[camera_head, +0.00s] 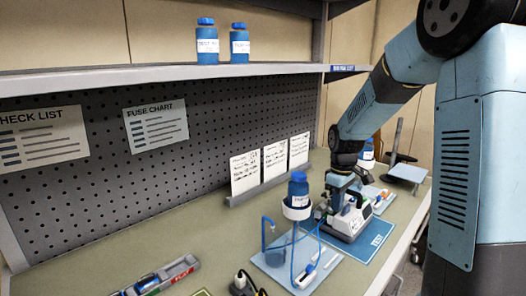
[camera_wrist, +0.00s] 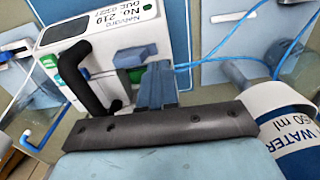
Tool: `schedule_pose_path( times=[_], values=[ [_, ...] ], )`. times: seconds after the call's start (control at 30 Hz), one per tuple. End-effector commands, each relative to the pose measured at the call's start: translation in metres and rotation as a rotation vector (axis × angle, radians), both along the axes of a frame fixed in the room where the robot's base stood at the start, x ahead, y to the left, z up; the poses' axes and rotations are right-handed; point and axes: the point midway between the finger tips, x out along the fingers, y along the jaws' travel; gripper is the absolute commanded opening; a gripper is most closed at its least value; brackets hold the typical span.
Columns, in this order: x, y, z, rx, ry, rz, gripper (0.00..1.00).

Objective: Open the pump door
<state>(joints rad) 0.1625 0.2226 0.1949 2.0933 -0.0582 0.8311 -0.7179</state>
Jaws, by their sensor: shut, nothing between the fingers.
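The pump (camera_head: 350,224) is a pale grey and white box on the blue mat marked TEST (camera_head: 378,240). In the wrist view the pump (camera_wrist: 120,38) appears tilted, with a printed label, a black bar-like handle (camera_wrist: 85,78) and green parts. I cannot tell for sure whether its door is open. My gripper (camera_head: 341,204) is at the pump and partly covers it in the head view. In the wrist view my gripper (camera_wrist: 156,78) is shut and empty, with its fingers beside the green part and right of the black handle. Contact is unclear.
The bottle marked WATER (camera_wrist: 297,128) is close on the wrist view's right.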

Motion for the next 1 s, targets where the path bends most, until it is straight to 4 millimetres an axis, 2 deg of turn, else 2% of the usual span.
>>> schedule_pose_path(
  times=[1.0],
  values=[
    [0.020,0.021,0.000,0.001,-0.001,0.002,0.00]
  ],
)
